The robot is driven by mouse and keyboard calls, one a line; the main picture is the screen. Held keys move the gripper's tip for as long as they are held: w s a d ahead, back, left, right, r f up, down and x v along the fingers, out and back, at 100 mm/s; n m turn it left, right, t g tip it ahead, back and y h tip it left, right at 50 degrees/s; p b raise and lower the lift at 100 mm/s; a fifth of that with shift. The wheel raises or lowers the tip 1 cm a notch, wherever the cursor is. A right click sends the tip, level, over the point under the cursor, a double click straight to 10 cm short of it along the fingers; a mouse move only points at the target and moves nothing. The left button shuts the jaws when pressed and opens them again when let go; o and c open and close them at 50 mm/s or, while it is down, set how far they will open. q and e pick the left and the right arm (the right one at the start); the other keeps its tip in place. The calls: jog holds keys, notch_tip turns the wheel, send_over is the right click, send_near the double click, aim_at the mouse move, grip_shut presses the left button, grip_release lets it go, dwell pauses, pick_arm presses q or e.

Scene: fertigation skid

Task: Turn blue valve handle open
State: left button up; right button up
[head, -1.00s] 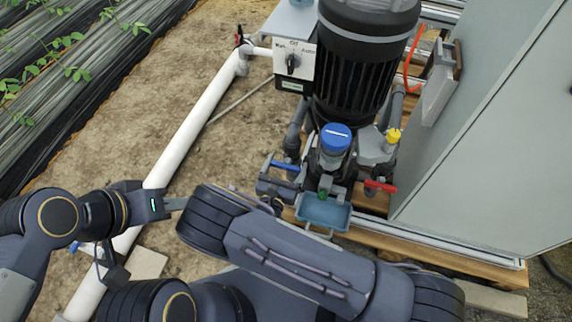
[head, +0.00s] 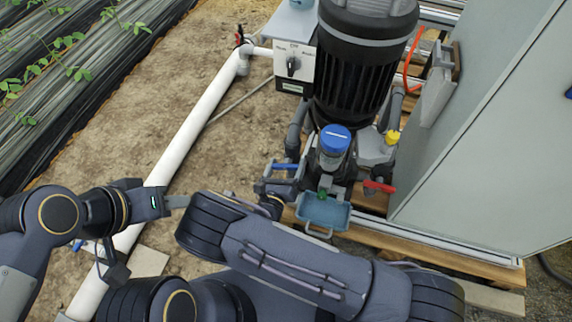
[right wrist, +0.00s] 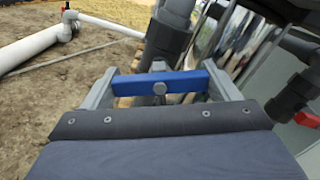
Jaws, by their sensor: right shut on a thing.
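The blue valve handle (head: 287,166) is a short flat bar at the left of the pump base. In the right wrist view the blue handle (right wrist: 150,85) lies crosswise, with a grey bolt at its middle. My right gripper (right wrist: 162,84) has one finger at each end of the bar and is shut on it. In the head view the right gripper (head: 281,177) is partly hidden by my own arm.
A blue-capped unit (head: 334,140) and a red handle (head: 379,186) are right of the valve. The black motor (head: 360,60) and switch box (head: 294,64) stand behind. A grey cabinet (head: 480,150) blocks the right. Bare soil (head: 215,150) is open at the left.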

jog(key=n+p, duration=0.1)
jog(key=n, duration=0.5)
jog(key=shift+n, duration=0.3)
jog(key=n, duration=0.3)
jog(key=shift+p, duration=0.3)
jog(key=shift+n, duration=1.7)
jog(key=o, duration=0.9)
